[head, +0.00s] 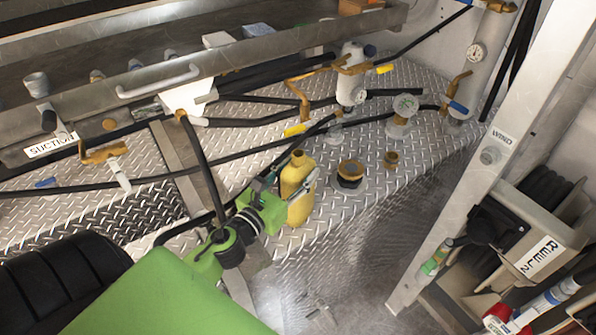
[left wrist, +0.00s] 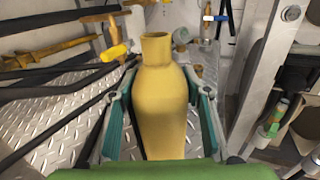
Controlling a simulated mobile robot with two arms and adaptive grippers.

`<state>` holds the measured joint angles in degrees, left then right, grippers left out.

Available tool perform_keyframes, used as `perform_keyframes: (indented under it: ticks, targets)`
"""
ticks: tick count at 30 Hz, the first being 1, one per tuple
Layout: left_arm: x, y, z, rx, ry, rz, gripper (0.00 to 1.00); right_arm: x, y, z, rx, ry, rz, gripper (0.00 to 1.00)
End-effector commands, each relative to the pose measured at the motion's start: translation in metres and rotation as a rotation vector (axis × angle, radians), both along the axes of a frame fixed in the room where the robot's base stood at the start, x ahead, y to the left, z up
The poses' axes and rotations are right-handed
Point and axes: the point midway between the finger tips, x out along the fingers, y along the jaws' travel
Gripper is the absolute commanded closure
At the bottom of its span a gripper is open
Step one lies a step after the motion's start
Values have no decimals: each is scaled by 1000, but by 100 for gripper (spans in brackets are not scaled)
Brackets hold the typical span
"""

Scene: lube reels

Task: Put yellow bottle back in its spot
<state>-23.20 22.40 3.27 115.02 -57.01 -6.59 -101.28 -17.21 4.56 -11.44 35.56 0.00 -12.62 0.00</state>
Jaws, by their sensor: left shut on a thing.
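The yellow bottle (head: 297,182) is upright in the middle of the head view, over or on the diamond-plate floor. My left gripper (head: 287,192) is shut on it, with one finger on each side of its body. In the left wrist view the bottle (left wrist: 163,100) stands upright between the green-padded fingers of my left gripper (left wrist: 161,115), neck pointing up. The bottle's base is partly hidden, so I cannot tell whether it touches the plate. My right gripper is not in view.
A white post (head: 490,155) and the reel 2 box (head: 540,257) stand at right. Bare diamond plate (head: 345,215) lies in front.

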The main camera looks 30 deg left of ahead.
Motion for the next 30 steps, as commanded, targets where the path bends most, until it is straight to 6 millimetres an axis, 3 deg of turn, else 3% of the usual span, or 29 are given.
perform_keyframes:
  ticks: [5,6,7,20,30]
  targets:
    - [0,0,-1,1,-5,-1,100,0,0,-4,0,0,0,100]
    - [0,0,-3,0,0,0,48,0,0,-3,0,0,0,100]
    - [0,0,-3,0,0,0,40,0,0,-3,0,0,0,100]
    - [0,0,3,-1,0,0,39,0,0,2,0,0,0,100]
    - [-58,0,-6,-2,4,2,39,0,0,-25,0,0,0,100]
